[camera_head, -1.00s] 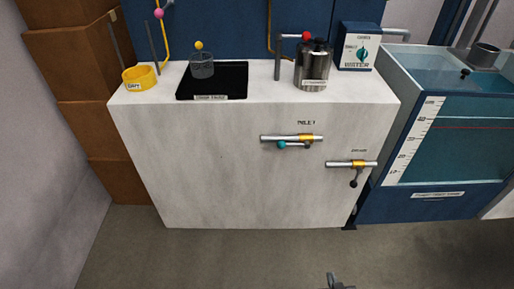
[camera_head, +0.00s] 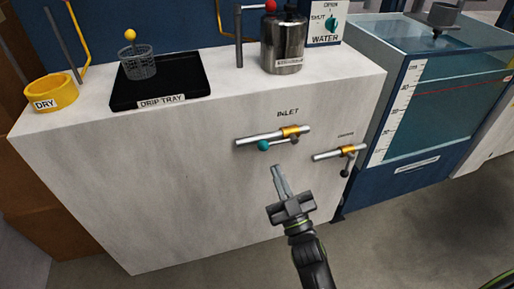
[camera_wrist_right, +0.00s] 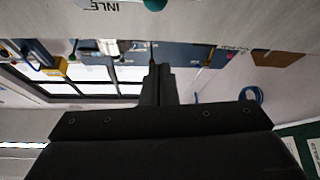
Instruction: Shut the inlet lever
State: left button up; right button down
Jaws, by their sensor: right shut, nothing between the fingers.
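The inlet valve is a silver pipe with a brass body (camera_head: 291,132) on the front of the white cabinet, under the INLET label (camera_head: 288,113). Its lever lies along the pipe, just below it, and ends at the left in a teal knob (camera_head: 263,146). My right gripper (camera_head: 277,169) is shut and empty. In the head view its fingertips show just below and right of the teal knob, with a visible gap. In the right wrist view the shut fingers (camera_wrist_right: 156,80) point up the picture, and the teal knob (camera_wrist_right: 155,4) is cut by the top edge. My left gripper is not in view.
A second valve (camera_head: 349,150) sits lower right, its dark-knobbed lever (camera_head: 345,172) hanging down. On the cabinet top stand a yellow DRY ring (camera_head: 50,104), a black drip tray (camera_head: 190,88) with a mesh basket and a metal canister (camera_head: 283,55). A water tank (camera_head: 440,120) stands right.

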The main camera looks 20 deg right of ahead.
aim_at(265, 149)
jog(key=shift+r, duration=0.1)
